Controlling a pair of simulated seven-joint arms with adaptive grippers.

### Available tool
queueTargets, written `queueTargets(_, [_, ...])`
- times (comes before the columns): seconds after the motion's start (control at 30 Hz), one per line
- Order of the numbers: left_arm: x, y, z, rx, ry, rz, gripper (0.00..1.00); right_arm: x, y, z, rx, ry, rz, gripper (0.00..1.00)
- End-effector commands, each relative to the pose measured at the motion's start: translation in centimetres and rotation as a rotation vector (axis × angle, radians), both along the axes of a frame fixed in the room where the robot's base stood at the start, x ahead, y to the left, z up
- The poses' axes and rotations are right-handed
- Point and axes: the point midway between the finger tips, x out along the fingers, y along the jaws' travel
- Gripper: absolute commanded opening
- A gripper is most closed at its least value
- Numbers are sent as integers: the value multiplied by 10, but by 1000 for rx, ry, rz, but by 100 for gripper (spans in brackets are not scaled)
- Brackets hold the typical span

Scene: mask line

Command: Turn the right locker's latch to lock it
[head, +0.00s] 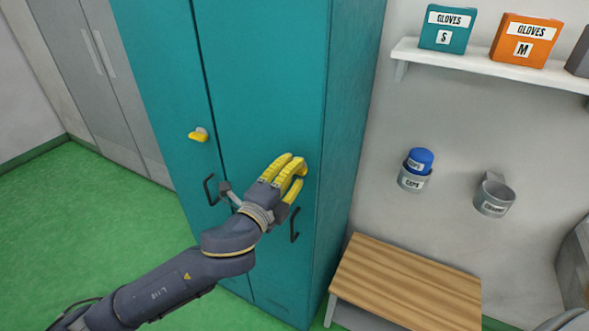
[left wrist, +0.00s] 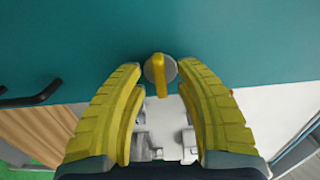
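The teal right locker door (head: 265,80) has a yellow latch on a round grey base. That latch (left wrist: 158,76) shows in the left wrist view between the fingertips, its bar upright in that picture. In the head view my fingers hide it. My left gripper (head: 298,170) is at the right door, above its black handle (head: 294,225). In the left wrist view its yellow fingers (left wrist: 159,70) are spread, one on each side of the latch, with gaps showing. Whether the tips touch the door is unclear. My right gripper is not in view.
The left door has its own yellow latch (head: 198,135) and black handle (head: 210,190). A wooden-topped bench (head: 405,285) stands right of the locker. A shelf (head: 480,66) with glove boxes and two wall holders (head: 413,180) (head: 493,198) are at right. Green floor is clear at left.

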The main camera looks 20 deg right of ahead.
Motion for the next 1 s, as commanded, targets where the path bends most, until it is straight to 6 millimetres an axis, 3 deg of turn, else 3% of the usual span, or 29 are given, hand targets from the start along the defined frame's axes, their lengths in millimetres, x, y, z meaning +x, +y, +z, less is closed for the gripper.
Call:
queueTargets(0.5, [-60,60,0,0,0,0,34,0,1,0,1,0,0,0])
queueTargets(1.0, [-77,76,0,0,-1,1,34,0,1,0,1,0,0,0])
